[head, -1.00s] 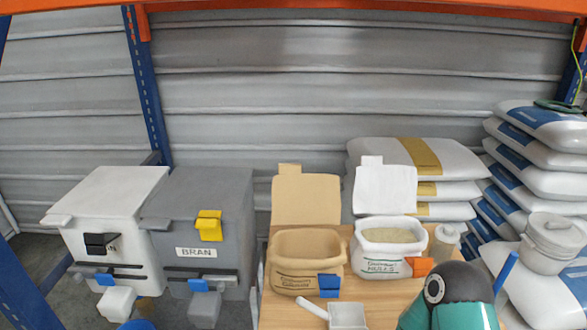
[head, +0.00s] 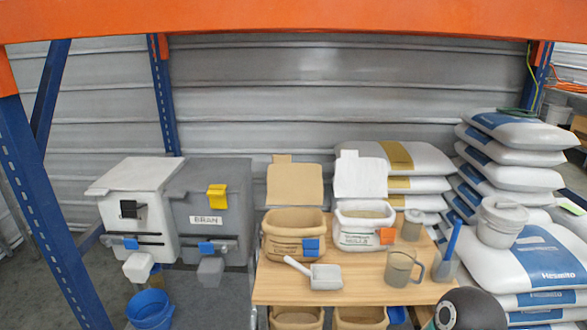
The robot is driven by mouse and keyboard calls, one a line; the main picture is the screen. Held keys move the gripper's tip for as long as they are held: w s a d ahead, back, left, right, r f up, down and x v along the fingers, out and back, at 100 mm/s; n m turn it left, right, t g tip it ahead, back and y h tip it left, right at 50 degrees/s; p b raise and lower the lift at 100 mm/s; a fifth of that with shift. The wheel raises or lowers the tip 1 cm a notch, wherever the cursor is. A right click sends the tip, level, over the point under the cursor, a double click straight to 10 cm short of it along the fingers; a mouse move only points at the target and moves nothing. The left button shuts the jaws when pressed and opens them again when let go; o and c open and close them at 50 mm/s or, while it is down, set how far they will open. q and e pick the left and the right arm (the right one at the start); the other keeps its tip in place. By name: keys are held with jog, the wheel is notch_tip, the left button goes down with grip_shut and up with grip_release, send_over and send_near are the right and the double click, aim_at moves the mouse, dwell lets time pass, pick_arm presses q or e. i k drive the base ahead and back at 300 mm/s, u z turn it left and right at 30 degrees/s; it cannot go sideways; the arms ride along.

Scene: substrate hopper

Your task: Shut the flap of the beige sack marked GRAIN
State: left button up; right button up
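The beige sack (head: 281,242) stands on the wooden table, left of a white sack. Its small printed marking is hard to read in full. Its beige flap (head: 294,188) stands upright behind the open mouth, so the sack is open. A blue clip (head: 312,247) sits on the sack's front right side. Neither of my grippers shows in the head view. Only a dark round part of my arm shows at the bottom right, apart from the sack.
A white sack (head: 352,240) with raised flap stands close beside it. A white scoop (head: 325,277), a grey mug (head: 400,270) and a jar (head: 412,225) are on the table (head: 370,291). Grey BRAN bin (head: 226,225) stands left; stacked sacks (head: 540,250) stand right. An orange beam (head: 290,22) crosses above.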

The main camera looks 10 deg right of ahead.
aim_at(288, 182)
jog(key=z, duration=0.25)
jog(key=k, duration=0.25)
jog(key=z, duration=0.6)
jog(key=i, duration=1)
